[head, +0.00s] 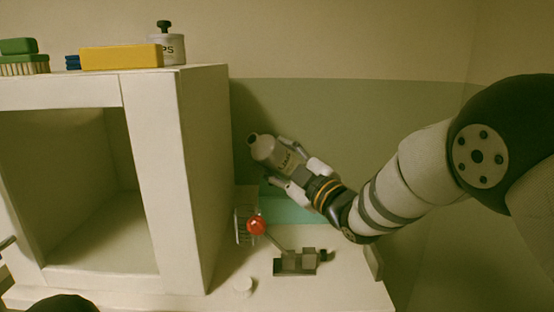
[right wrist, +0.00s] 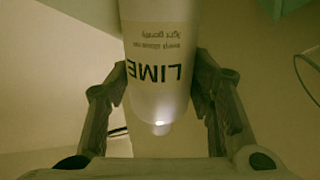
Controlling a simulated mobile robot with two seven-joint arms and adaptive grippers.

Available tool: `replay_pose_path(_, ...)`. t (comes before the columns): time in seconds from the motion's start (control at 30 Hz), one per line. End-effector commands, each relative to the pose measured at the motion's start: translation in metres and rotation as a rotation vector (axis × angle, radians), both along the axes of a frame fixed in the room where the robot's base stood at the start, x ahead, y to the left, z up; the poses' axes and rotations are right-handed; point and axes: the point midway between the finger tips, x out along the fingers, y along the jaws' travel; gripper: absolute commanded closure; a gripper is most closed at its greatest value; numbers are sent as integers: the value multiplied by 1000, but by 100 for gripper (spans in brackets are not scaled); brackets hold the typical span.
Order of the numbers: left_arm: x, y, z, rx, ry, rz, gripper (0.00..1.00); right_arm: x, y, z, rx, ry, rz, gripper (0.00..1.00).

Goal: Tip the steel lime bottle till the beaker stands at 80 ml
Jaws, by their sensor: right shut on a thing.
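The steel lime bottle (head: 270,152) is grey with a pale label. In the right wrist view the label of the bottle (right wrist: 158,50) reads LIME. My right gripper (head: 298,176) is shut around its lower body and holds it up above the counter. The bottle leans to the left in the head view, its neck at the upper left. No stream of liquid shows. A clear vessel with marks, seemingly the beaker (head: 243,228), stands below, partly behind a red ball; its level cannot be read. A glass rim (right wrist: 300,75) shows at the right wrist view's edge. My left gripper is not in view.
A white cabinet (head: 190,180) stands close left of the bottle, with a yellow box (head: 120,57), green brush (head: 22,58) and jar (head: 166,48) on top. A dark device (head: 296,262) with a red-ball lever (head: 256,225) and a small white cap (head: 243,286) sit on the counter.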

Motion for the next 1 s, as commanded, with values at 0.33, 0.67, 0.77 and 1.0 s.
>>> replay_pose_path(0.33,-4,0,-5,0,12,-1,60,1,-1,-2,-28,-31,1,91)
replay_pose_path(0.67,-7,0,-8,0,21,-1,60,2,-2,-3,-55,-57,0,91)
replay_pose_path(0.77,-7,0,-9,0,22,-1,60,2,-2,-5,-62,-63,0,91)
replay_pose_path(1.0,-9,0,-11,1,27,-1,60,3,-2,-8,-77,-79,1,91)
